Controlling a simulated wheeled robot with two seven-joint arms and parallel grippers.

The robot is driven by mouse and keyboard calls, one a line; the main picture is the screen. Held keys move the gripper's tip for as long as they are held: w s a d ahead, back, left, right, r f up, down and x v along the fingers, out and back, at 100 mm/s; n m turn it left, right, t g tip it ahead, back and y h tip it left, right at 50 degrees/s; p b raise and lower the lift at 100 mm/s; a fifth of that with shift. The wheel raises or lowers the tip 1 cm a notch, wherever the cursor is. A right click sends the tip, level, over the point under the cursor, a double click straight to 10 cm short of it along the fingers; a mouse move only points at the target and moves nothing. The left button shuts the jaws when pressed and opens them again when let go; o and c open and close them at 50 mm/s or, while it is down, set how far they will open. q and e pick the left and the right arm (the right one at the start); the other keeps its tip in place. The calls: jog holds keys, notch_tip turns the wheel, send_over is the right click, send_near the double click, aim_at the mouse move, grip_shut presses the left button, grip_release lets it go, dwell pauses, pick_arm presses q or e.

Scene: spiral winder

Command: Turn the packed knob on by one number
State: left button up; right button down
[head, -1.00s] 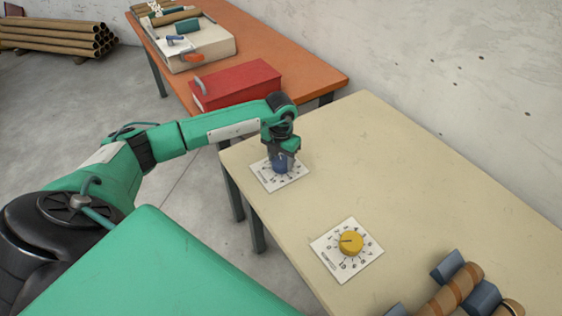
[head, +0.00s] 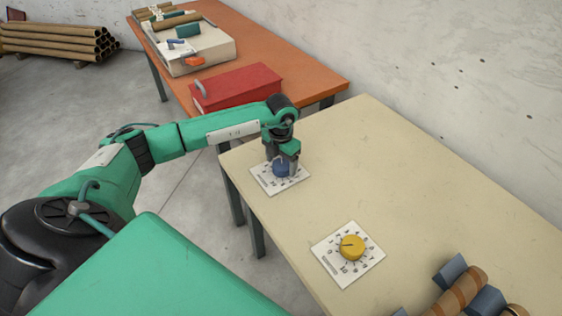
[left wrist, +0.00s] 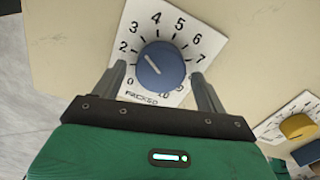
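The blue knob (head: 281,169) sits on a white dial plate (head: 298,177) near the far left corner of the cream table. My left gripper (head: 284,158) points down just over the knob. In the left wrist view its fingers (left wrist: 157,74) are apart, one on each side of the knob with gaps. My right gripper is not in view.
A yellow knob (head: 352,247) on a second dial plate (head: 342,279) sits nearer on the cream table (head: 400,170). Brown rolls (head: 460,290) with grey blocks lie at the lower right. A red box (head: 238,88) stands on the orange table behind. The middle of the cream table is clear.

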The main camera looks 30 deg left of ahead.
aim_at(281, 165)
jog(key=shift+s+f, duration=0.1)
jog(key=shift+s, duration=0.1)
pick_arm(q)
jog(key=shift+r, duration=0.5)
notch_tip(281, 165, up, 13)
jog(key=b, duration=0.1)
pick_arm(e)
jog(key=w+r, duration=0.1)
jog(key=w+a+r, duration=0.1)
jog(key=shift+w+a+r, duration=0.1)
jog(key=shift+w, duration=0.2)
pick_arm(q)
jog(key=shift+f, duration=0.1)
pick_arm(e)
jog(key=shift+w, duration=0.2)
